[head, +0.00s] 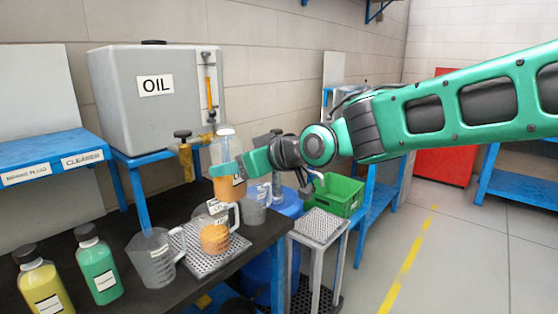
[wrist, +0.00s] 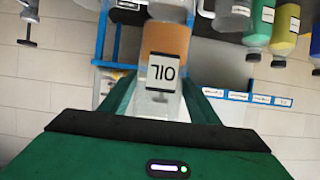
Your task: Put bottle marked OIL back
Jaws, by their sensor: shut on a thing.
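The bottle marked OIL (head: 228,188) is clear, with orange liquid in its lower part and a pale cap on top. It is upright in the head view, in the air above the dark bench. My gripper (head: 226,168) is shut on it around the middle. In the wrist view, my gripper (wrist: 160,98) has a finger on each side of the bottle (wrist: 165,45), whose OIL label appears upside down. The blue shelf (head: 40,150) at the left has labels for brake fluid and cleaner. No OIL place label is readable on it.
A grey OIL tank (head: 120,110) with a brass tap (head: 185,150) stands just behind the bottle. Below are a jug of orange liquid (head: 215,238), an empty jug (head: 152,260) and a perforated tray (head: 225,262). Green (head: 98,265) and yellow (head: 42,285) bottles stand front left.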

